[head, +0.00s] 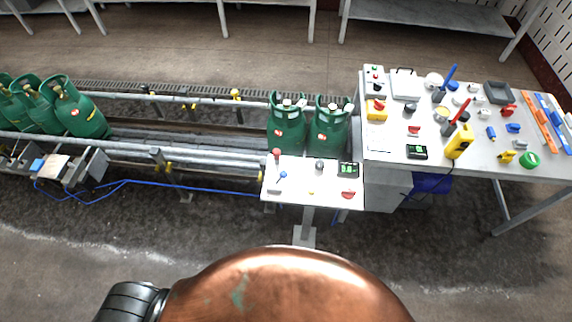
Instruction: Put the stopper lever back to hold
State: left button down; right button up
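A small white control panel (300,190) stands on a post in front of the conveyor. It carries a blue-knobbed lever (283,174), a red ball knob (276,152) at its back left corner, a black knob (319,165), a green-lit display (348,169) and a red button or knob (348,194). Which of these is the stopper lever, and its exact position, I cannot tell at this size. Two green gas cylinders (287,130) and (328,132) stand upright side by side on the conveyor just behind the panel. Neither of my grippers is in view.
The railed conveyor (190,150) runs left, with several green cylinders (78,112) at its far left. A white worktable (400,150) on the right holds many tools, a yellow device (459,141) and a display (417,152). A blue hose (150,182) hangs below the rail.

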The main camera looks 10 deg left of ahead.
aim_at(284, 174)
jog(key=u, duration=1.4)
jog(key=k, duration=1.05)
jog(key=z, duration=1.2)
jog(key=i, duration=0.5)
jog(key=u, duration=0.05)
